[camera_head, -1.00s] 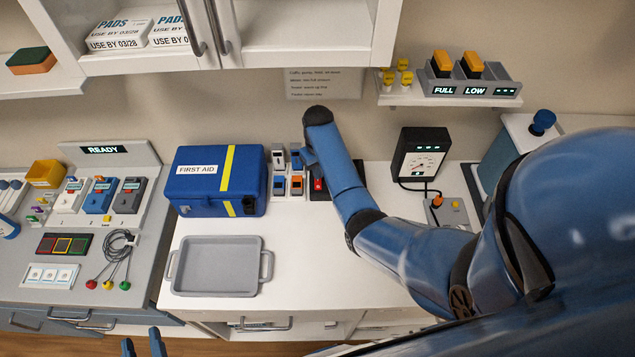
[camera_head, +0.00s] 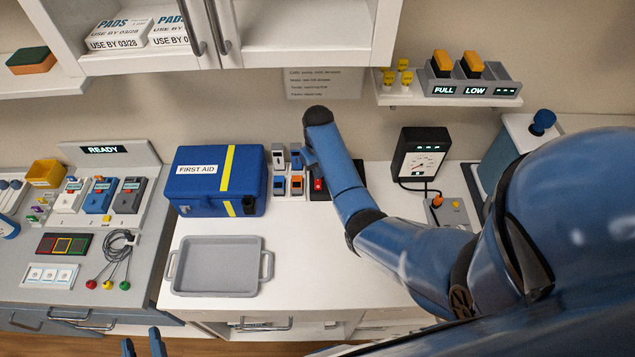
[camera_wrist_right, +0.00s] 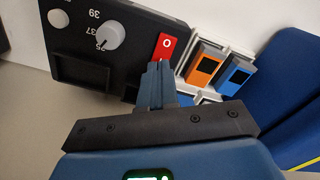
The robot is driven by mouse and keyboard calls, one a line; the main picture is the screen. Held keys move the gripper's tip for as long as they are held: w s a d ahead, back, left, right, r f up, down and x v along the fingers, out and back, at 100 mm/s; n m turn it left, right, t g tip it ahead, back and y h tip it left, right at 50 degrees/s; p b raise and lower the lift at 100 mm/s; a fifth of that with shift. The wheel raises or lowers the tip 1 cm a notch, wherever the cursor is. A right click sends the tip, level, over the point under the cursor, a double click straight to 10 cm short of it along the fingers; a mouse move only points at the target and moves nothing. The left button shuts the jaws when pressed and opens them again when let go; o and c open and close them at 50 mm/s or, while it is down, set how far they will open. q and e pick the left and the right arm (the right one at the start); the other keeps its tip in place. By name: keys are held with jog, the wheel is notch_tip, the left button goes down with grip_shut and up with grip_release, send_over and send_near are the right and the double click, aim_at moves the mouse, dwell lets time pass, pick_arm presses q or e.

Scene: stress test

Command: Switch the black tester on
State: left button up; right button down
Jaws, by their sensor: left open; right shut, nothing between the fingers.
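A black unit (camera_wrist_right: 75,70) with a grey knob and a red rocker switch (camera_wrist_right: 165,47) marked "O" shows in the right wrist view. In the head view its red switch (camera_head: 319,184) shows beside my right arm, which hides most of the unit. My right gripper (camera_wrist_right: 157,70) is shut and empty, its tips at the near end of the red switch. I cannot tell whether they touch it. A black gauge box (camera_head: 420,155) with a lit dial stands further right; no label tells which one is the tester. My left gripper (camera_head: 143,346) is open and empty at the bottom left.
Orange and blue modules (camera_wrist_right: 203,66) stand close beside the red switch. A blue first aid case (camera_head: 205,180) is left of them. A grey tray (camera_head: 217,265) lies in front on the white counter (camera_head: 330,270), whose middle is clear. A shelf (camera_head: 400,100) hangs above.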

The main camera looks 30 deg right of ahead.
jog(key=shift+f+b, duration=0.55)
jog(key=shift+f, duration=0.35)
dwell(0.3)
jog(key=shift+s+f, duration=0.1)
jog(key=shift+r+p, duration=0.8)
jog(key=shift+p, duration=0.05)
notch_tip(320, 180, up, 3)
jog(key=shift+f+p, duration=0.15)
jog(key=shift+p, duration=1.05)
jog(key=shift+r+p, duration=1.3)
jog(key=shift+r, duration=0.1)
jog(key=shift+f, duration=0.1)
